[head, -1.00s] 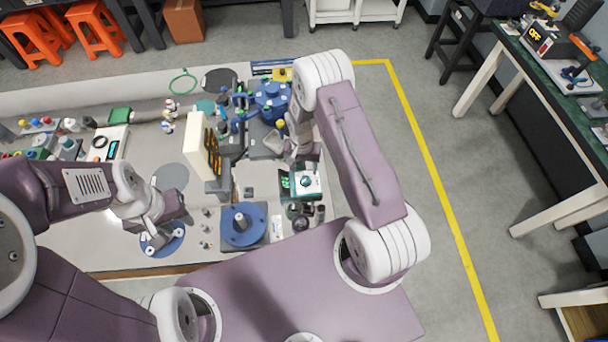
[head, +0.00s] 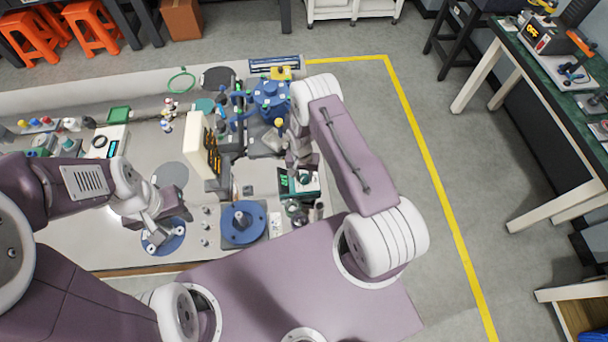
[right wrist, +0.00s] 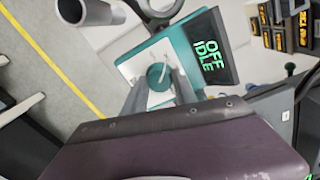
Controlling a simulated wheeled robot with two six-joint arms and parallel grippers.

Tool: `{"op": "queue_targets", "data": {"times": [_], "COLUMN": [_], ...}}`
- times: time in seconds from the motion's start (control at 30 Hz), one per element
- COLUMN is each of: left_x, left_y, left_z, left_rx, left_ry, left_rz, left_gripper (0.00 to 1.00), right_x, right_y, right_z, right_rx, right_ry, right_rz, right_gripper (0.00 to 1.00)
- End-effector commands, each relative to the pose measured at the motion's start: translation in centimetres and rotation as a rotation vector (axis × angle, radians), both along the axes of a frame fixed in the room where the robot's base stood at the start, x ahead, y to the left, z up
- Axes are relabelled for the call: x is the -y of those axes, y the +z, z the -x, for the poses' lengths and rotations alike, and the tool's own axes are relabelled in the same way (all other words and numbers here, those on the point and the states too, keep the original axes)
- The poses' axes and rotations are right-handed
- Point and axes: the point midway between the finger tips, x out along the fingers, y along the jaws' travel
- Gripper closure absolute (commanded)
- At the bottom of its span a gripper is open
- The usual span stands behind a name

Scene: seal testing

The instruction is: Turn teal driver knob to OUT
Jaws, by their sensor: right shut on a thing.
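The teal driver (head: 313,192) sits on the bench near its right edge in the head view. Its teal round knob (right wrist: 158,75) shows in the right wrist view on the driver's light top face. A white line runs across the knob. The driver's dark screen (right wrist: 212,48) reads OFF and IDLE in green. My right gripper (right wrist: 160,86) is shut on the knob, with one grey finger on each side of it. My left gripper (head: 160,228) hangs above a blue disc (head: 168,240) at the bench's front. I cannot tell whether its fingers are open.
A blue round fixture (head: 242,224) stands left of the driver. A cream monitor (head: 201,146) with orange text stands behind it. Blue valves and pipes (head: 270,96) stand farther back. Small dark and metal parts crowd the bench edge in front of the driver.

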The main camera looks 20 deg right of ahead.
Motion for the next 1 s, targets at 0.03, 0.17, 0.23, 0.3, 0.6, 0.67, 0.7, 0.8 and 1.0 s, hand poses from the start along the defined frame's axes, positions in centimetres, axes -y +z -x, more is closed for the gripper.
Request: {"op": "queue_targets", "data": {"times": [0.03, 0.17, 0.23, 0.3, 0.6, 0.67, 0.7, 0.8, 1.0], "left_x": [0.0, 0.0, 0.0, 0.0, 0.0, 0.0, 0.0, 0.0, 0.0], "left_y": [0.0, -0.3, -0.5, -0.8, -2.3, -2.5, -2.6, -2.9, -3.3], "left_z": [0.0, 0.0, 0.0, 0.0, 0.0, 0.0, 0.0, 0.0, 0.0], "left_rx": [0.000, 0.000, 0.000, 0.000, 0.000, 0.000, 0.000, 0.000, 0.000], "left_ry": [0.000, 0.000, 0.000, 0.000, 0.000, 0.000, 0.000, 0.000, 0.000], "left_rz": [0.000, 0.000, 0.000, 0.000, 0.000, 0.000, 0.000, 0.000, 0.000], "left_gripper": [0.64, 0.64, 0.64, 0.64, 0.64, 0.64, 0.64, 0.64, 0.64], "right_x": [0.0, 0.0, 0.0, 0.0, 0.0, 0.0, 0.0, 0.0, 0.0], "right_y": [0.0, -0.1, -0.1, -0.1, -0.2, -0.1, -0.1, -0.1, 0.0], "right_z": [0.0, 0.0, 0.0, 0.0, 0.1, 0.0, 0.0, 0.1, 0.1], "right_rx": [0.000, -0.001, -0.002, 0.000, 0.000, 0.001, 0.001, -0.001, 0.000], "right_ry": [0.003, 0.025, 0.051, 0.088, 0.317, 0.367, 0.399, 0.473, 0.596], "right_rz": [0.000, 0.000, 0.000, 0.000, 0.000, 0.000, 0.001, 0.001, 0.000], "right_gripper": [1.00, 1.00, 1.00, 1.00, 1.00, 1.00, 1.00, 1.00, 1.00]}}
